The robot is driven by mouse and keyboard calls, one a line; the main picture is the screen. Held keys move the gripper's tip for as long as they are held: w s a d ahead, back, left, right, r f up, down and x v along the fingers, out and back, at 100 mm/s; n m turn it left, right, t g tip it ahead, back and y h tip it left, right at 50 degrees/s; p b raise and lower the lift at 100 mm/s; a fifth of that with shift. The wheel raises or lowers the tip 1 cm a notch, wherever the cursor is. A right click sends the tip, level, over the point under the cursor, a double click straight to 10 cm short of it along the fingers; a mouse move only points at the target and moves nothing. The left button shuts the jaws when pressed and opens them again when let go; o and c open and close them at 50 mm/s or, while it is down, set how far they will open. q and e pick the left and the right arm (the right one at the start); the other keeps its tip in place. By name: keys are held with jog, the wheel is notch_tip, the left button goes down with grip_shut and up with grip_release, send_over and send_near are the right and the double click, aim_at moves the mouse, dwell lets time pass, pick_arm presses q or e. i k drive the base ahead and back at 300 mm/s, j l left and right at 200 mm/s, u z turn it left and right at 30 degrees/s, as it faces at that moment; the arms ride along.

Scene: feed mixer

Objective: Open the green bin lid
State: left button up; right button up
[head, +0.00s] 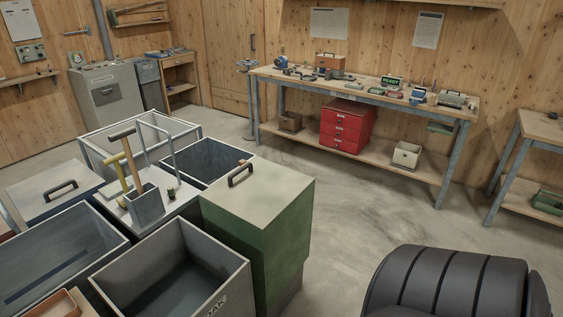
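The green bin (285,235) stands left of the picture's middle in the head view, at the right end of a cluster of bins. Its pale grey-green lid (270,190) lies flat on top and looks shut. A dark bar handle (241,173) with a brownish grip sits near the lid's back left edge. Neither of my grippers shows, and nothing touches the lid or handle. The bin's inside is hidden.
Open grey bins (170,275) stand left of the green bin. A small box with upright scoop handles (146,205) stands behind them. A workbench (375,95) lines the back wall. A dark ribbed shape (445,280) fills the lower right. Clear floor lies between.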

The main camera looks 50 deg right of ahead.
aim_at(258, 192)
jog(key=z, duration=1.4)
